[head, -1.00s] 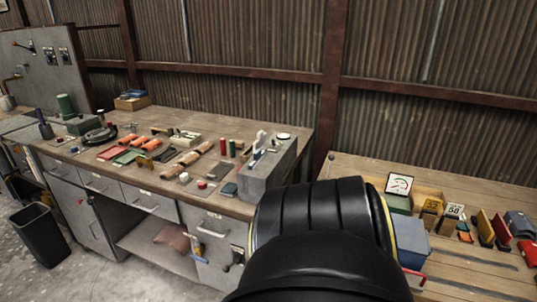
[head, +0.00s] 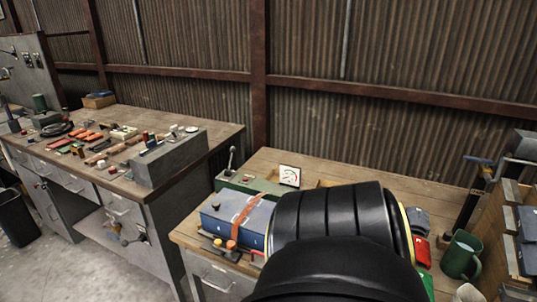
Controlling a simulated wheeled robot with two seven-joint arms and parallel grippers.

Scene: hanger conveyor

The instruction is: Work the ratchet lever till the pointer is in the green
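A small upright lever (head: 230,160) with a dark knob stands on a green box (head: 248,184) on the right-hand bench. A square white gauge (head: 289,176) with a dial stands at the right end of that box. Red and green marks show faintly on its dial, but the pointer is too small to read. A blue case (head: 222,218) with an orange strap sits in front of the box. Neither of my grippers is in view. A thick black part of my own body covers the bottom middle and hides part of the bench.
The left workbench (head: 222,128) holds a grey block (head: 172,158) and many small tools and parts. A green mug (head: 461,255) and wooden crates (head: 505,235) stand at the right. A black bin (head: 17,215) is on the floor. A corrugated wall closes the back.

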